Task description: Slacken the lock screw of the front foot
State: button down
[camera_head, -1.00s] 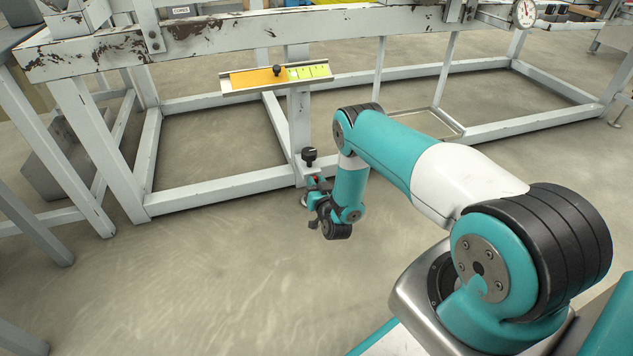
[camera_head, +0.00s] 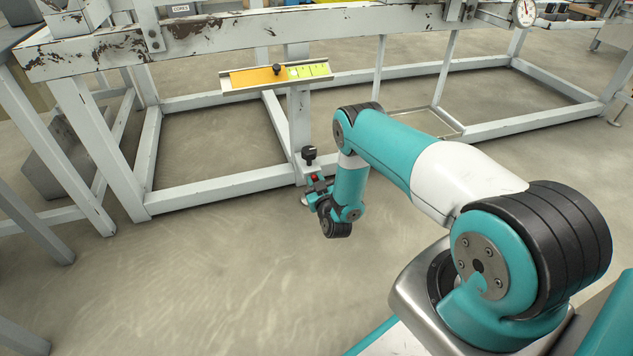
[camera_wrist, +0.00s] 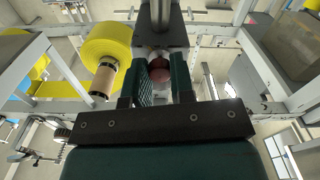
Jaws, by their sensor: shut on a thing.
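The front foot sits at the lower end of the machine's near middle leg (camera_head: 299,125), with a black knob (camera_head: 309,153) on its bracket. My gripper (camera_head: 317,187) is just below this knob, beside the foot. A small red spot shows at the gripper there. In the wrist view my gripper (camera_wrist: 158,88) has its two dark green fingers on either side of a reddish round head, the lock screw (camera_wrist: 160,73), and is shut on it. A grey block with a metal post (camera_wrist: 160,15) stands right behind the screw. The screw's shank is hidden.
A tray (camera_head: 240,92) with an orange and yellow-green strip is fixed to the frame above the foot. White frame rails (camera_head: 220,188) run left of the leg. The floor (camera_head: 190,270) in front is clear. A yellow roll (camera_wrist: 108,45) shows in the wrist view.

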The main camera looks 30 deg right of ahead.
jog(key=shift+s+f, duration=0.1)
jog(key=shift+f, duration=0.05)
jog(key=c, duration=1)
grip_release()
jog(key=shift+s+a+r+p, duration=0.15)
jog(key=shift+s+r+p, duration=0.05)
jog(key=shift+s+p, duration=0.15)
jog(key=p+v, duration=1.1)
jog(key=v, duration=0.5)
jog(key=shift+s+p, duration=0.3)
jog(key=shift+p, duration=0.1)
